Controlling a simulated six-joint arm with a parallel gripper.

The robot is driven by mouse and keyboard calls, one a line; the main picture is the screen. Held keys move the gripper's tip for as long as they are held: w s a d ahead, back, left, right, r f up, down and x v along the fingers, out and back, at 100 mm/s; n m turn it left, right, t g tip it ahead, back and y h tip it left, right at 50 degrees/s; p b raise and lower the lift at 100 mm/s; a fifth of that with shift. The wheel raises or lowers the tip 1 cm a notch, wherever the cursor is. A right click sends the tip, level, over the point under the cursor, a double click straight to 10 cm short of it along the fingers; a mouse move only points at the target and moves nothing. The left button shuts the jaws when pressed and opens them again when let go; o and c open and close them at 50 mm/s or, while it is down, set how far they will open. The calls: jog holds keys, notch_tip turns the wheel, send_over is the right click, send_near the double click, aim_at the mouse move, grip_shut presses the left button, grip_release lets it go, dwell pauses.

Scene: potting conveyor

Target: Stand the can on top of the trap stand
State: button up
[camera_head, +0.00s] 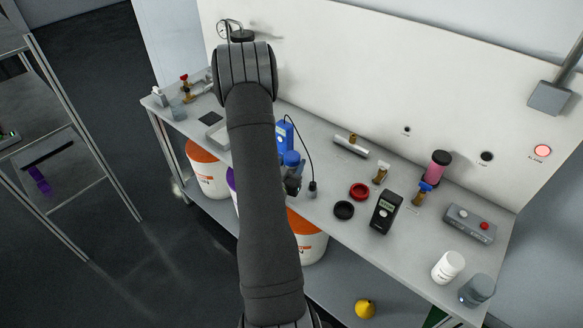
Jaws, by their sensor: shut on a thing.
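My arm's dark grey link runs up the middle of the view and covers the part of the bench behind it. My gripper and whatever is in its jaws are hidden behind this link. Small blue and dark parts (292,172) show at the link's right edge, but I cannot tell what they belong to. I cannot pick out the can or the trap stand for certain. A white lidded container (448,266) and a grey one (477,290) stand upright at the bench's right front.
The bench (405,255) holds a black handheld meter (386,211), a red ring (359,191), a black disc (344,210), a pink-and-black cylinder (436,167), brass valves (381,173) and a switch box (469,224). White-and-orange buckets (205,171) stand below. A wall panel (390,75) closes the back.

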jog(key=shift+f, duration=0.85)
jog(key=shift+f, duration=0.15)
jog(key=o, duration=1)
jog(key=shift+o, duration=0.2)
jog(key=v, duration=1.2)
jog(key=shift+w+d, duration=0.1)
